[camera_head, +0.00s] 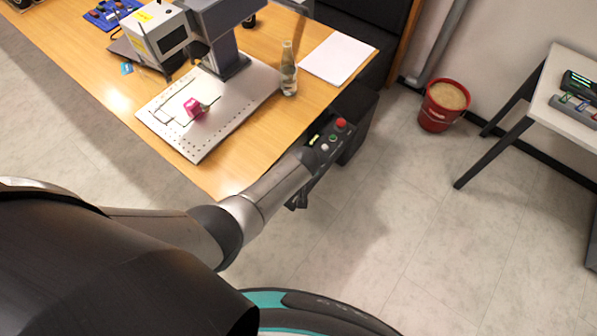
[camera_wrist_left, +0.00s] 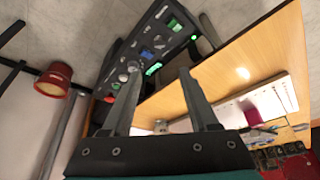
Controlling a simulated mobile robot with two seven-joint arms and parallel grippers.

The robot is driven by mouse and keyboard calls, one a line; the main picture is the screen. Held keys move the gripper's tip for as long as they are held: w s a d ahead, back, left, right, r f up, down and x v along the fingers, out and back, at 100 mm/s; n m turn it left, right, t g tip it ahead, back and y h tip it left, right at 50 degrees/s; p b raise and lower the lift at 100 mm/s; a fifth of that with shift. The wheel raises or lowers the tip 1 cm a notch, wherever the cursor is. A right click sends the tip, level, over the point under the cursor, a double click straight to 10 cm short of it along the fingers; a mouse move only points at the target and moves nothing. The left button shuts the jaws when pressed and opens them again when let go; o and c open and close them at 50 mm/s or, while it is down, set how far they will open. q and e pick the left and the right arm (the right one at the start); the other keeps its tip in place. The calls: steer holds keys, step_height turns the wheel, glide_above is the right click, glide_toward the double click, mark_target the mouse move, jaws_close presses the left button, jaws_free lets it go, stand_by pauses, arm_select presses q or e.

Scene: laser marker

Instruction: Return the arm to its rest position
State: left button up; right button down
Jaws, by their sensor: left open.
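My left arm comes in from the lower left in the head view and reaches past the desk's front corner. It ends close to a dark control panel (camera_head: 322,142) with a red button (camera_head: 341,123) and a green button. The gripper there is mostly hidden by the arm. In the left wrist view my left gripper (camera_wrist_left: 157,88) is open, its two fingers apart with nothing between them. The control panel (camera_wrist_left: 150,45), with lit green parts, lies beyond the fingertips; contact cannot be told. My right gripper is not in view.
The wooden desk (camera_head: 100,70) carries a laser marker (camera_head: 225,45), a perforated metal plate (camera_head: 175,135) with a pink object (camera_head: 194,107), a glass bottle (camera_head: 288,70) and white paper (camera_head: 338,58). A red bucket (camera_head: 436,118) and a white table (camera_head: 570,75) stand right. Floor between is clear.

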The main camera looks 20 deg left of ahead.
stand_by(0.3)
arm_select(q)
steer(key=s+a+f+m+g+h+b, duration=0.15)
steer(key=s+f+m+b, duration=0.25)
steer(key=s+f+b, duration=1.05)
steer(key=s+a+f+m+b, duration=0.1)
steer(key=s+f+m+b, duration=0.1)
steer(key=s+f, duration=0.7)
steer(key=s+a+f+m+g+b, duration=0.1)
steer(key=s+a+f+b, duration=0.1)
steer(key=s+f, duration=0.8)
steer(key=s, duration=0.4)
steer(key=shift+s+f+m, duration=0.2)
steer(key=shift+s+m, duration=0.2)
steer(key=shift+a+g+h, duration=0.1)
steer(key=shift+g+h, duration=0.15)
